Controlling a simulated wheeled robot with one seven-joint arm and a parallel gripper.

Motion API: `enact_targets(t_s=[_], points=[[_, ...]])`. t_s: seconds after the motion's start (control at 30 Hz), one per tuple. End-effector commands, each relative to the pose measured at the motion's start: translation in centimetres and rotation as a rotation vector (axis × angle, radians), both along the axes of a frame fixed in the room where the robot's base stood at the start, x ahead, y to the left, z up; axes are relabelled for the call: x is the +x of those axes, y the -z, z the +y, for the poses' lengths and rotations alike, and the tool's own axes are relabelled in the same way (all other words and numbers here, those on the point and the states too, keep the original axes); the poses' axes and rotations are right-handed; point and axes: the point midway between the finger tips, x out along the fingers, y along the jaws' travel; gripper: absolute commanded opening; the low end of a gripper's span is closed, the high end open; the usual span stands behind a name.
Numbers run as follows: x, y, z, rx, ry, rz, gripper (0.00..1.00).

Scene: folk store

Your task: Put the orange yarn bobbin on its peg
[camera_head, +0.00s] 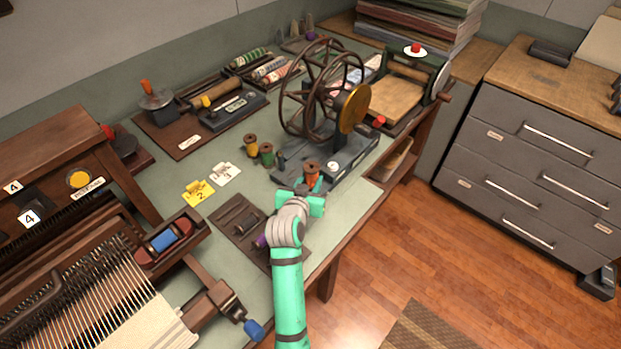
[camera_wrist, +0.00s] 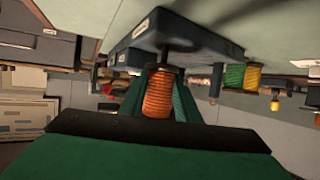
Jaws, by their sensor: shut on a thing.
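The orange yarn bobbin (camera_head: 312,172) is between the fingers of my gripper (camera_head: 310,187), at the near end of the dark winder base (camera_head: 345,165). In the wrist view the orange bobbin (camera_wrist: 159,97) sits between the two green fingers (camera_wrist: 160,102), which are shut on it. That view looks upside down, with the winder base (camera_wrist: 135,38) above the bobbin. A dark fitting (camera_wrist: 180,46) on the base lies close to the bobbin's end. I cannot tell whether the bobbin is around a peg or only beside it.
A yellow bobbin (camera_head: 251,146) and a green bobbin (camera_head: 267,155) stand left of the winder. The large spoked wheel (camera_head: 320,90) rises behind my gripper. A dark tool mat (camera_head: 235,215) lies to the left. The table's front edge is close on the right.

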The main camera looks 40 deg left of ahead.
Motion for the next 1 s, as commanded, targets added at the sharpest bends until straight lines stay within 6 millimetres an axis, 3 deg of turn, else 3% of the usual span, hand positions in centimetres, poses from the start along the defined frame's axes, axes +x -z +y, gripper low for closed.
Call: enact_targets(t_s=[0.5, 0.53, 0.6, 1.0], points=[[-0.1, 1.8, 0.2, 0.0, -0.003, 0.0, 0.08], [-0.1, 1.8, 0.2, 0.0, -0.003, 0.0, 0.34], [-0.1, 1.8, 0.2, 0.0, -0.002, 0.0, 0.51], [0.0, 1.3, 0.1, 0.0, -0.001, 0.001, 0.51]])
